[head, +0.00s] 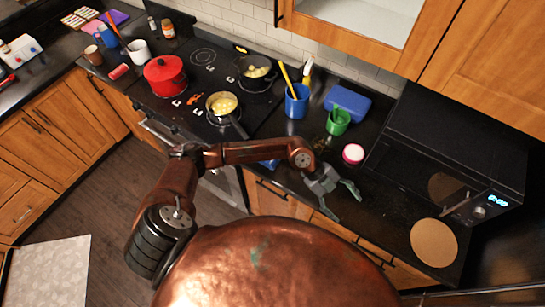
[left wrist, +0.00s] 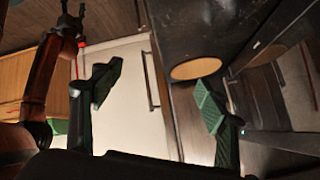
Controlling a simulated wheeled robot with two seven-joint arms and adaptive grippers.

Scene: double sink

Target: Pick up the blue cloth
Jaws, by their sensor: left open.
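A small patch of blue (head: 269,163), which may be the blue cloth, shows at the counter's front edge beside the stove. My left forearm crosses over it and hides part, so I cannot tell its full shape. My left gripper (head: 342,200) is open and empty over the front edge of the counter, to the right of the blue patch. In the left wrist view its two green-padded fingers (left wrist: 158,92) are wide apart with nothing between them. No cloth shows in that view. A dark gripper-like end on a reddish arm (left wrist: 68,25), perhaps my right one, shows at the upper left there.
On the counter stand a blue cup with utensils (head: 297,101), a green cup (head: 338,122), a blue box (head: 348,103) and a pink-topped jar (head: 353,154). A microwave (head: 450,150) and round cork mat (head: 434,243) are at right. Pots (head: 165,76) stand on the stove.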

